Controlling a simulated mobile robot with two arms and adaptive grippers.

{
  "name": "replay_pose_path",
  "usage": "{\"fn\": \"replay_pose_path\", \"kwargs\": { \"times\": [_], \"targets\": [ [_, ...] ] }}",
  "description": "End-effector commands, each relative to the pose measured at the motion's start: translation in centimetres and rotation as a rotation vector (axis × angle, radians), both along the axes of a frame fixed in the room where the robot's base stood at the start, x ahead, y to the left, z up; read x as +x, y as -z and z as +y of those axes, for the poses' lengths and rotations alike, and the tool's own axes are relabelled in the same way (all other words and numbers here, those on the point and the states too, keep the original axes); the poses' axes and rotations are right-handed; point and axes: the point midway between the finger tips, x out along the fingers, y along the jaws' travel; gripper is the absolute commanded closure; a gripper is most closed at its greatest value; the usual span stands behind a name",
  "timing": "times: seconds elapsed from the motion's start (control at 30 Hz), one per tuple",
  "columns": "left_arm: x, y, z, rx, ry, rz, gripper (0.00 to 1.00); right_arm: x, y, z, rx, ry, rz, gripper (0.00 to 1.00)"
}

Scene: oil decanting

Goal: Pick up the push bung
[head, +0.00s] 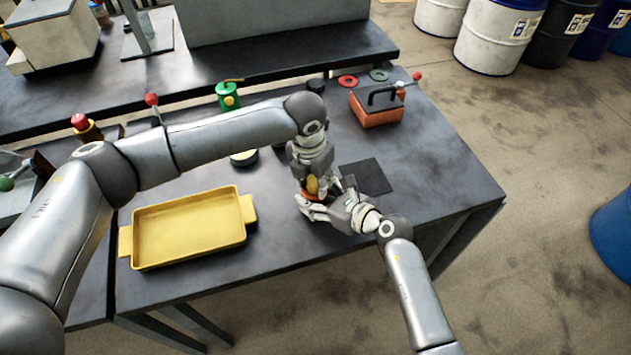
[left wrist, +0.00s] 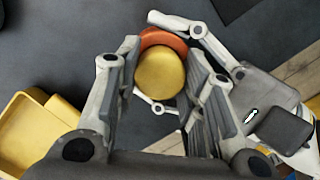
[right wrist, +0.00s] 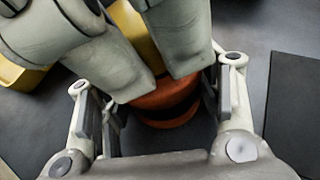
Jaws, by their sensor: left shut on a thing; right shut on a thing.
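A yellow round-topped piece (left wrist: 160,72), apparently the push bung, sits above an orange-red round body (left wrist: 163,38). My left gripper (head: 312,180) comes from above and is shut on the yellow piece. My right gripper (head: 318,205) reaches in from the front right and is shut on the orange-red body, which shows between its fingers in the right wrist view (right wrist: 168,112). The left fingers cover much of both pieces there. Whether the yellow piece is seated in the body or apart from it cannot be told.
A yellow tray (head: 190,232) lies left on the dark table. A black square mat (head: 366,177) is just right of the grippers. Behind stand a green can (head: 228,96), a red box with a black handle (head: 377,108) and flat rings (head: 348,81). The table's right side is clear.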

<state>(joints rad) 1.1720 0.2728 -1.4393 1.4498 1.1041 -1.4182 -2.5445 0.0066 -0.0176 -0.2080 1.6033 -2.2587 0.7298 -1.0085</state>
Motion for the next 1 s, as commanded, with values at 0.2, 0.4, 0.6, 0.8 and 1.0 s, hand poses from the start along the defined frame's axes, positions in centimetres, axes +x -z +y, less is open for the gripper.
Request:
{"fn": "replay_pose_path", "kwargs": {
  "times": [0.2, 0.4, 0.6, 0.8, 1.0],
  "targets": [
    [0.1, -2.0, 0.0, -0.002, 0.000, -0.003, 0.83, 0.0, 0.0, 0.0, -0.001, 0.001, 0.000, 0.78],
    [0.1, -6.1, 0.0, -0.002, 0.000, -0.005, 0.83, 0.0, 0.1, 0.0, -0.001, 0.001, 0.000, 0.78],
    [0.1, -9.1, 0.0, 0.000, 0.000, -0.002, 0.83, 0.0, 0.1, 0.0, -0.001, 0.001, 0.000, 0.78],
    [0.0, -10.1, 0.0, 0.000, 0.000, 0.000, 0.83, 0.0, 0.1, -0.1, -0.001, 0.001, 0.000, 0.78],
    [0.0, -10.1, 0.0, 0.000, 0.000, 0.000, 0.83, 0.0, 0.0, -0.1, -0.001, 0.001, 0.000, 0.39]
  ]
}}
